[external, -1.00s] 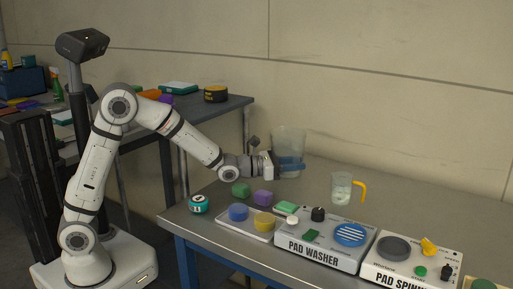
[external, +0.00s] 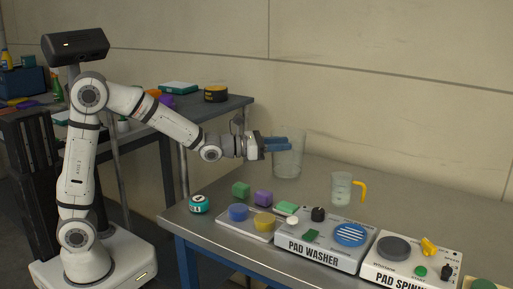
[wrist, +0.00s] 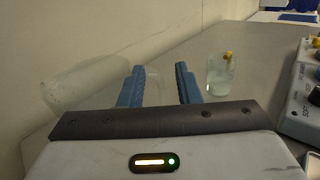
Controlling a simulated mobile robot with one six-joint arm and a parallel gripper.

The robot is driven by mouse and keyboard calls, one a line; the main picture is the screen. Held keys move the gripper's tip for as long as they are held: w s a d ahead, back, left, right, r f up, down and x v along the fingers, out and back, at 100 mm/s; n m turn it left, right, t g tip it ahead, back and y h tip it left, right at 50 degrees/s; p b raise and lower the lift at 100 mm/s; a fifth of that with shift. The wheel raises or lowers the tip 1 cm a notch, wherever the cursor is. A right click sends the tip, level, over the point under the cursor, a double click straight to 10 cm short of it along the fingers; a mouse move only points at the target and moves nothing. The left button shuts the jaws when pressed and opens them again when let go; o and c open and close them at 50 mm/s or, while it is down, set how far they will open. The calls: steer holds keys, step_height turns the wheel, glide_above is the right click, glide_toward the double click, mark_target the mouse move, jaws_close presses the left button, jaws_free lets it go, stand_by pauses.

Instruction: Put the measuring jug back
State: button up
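The measuring jug (external: 341,190) is clear with a yellow handle and holds some pale liquid. It stands upright on the grey bench behind the pad washer, and shows in the wrist view (wrist: 219,77) beyond and right of my fingers. My gripper (external: 277,144) has blue fingers and is left of the jug, at the height of the rim of a large clear container (external: 290,163). In the wrist view my gripper (wrist: 160,85) is open, its fingers apart, with no solid object held between them. Whether the fingers touch the large container cannot be told.
The large container also shows left of my fingers in the wrist view (wrist: 85,85). The pad washer (external: 318,246) and pad spinner (external: 410,265) line the bench front. The bench right of the jug is clear.

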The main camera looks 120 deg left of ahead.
steer(key=w+d+m+t+h, duration=0.1)
steer(key=w+d+m+h, duration=0.3)
steer(key=d, duration=0.5)
steer(key=w+d+f+m+t+h, duration=0.1)
steer(key=w+d+m+h, duration=0.1)
steer(key=d+m+h, duration=0.4)
steer(key=w+d+m+h, duration=0.25)
steer(key=d+m, duration=0.35)
steer(key=d, duration=0.5)
steer(key=s+d+f+m+g+h, duration=0.25)
steer(key=d+m, duration=0.25)
steer(key=d, duration=0.3)
steer(key=s+d+f+m+g+h, duration=0.1)
steer(key=d+f+m+g+h, duration=0.15)
steer(key=d+m, duration=0.4)
steer(key=s+d+f+m+g+y, duration=0.1)
steer(key=s+d+f+m+g, duration=0.65)
steer(key=s+d+m, duration=0.45)
steer(key=s+a+f+m+g+y, duration=0.1)
steer(key=s+a+f+m+y, duration=0.1)
steer(key=s+a+m+y, duration=0.2)
steer(key=s, duration=0.3)
steer(key=shift+f, duration=0.25)
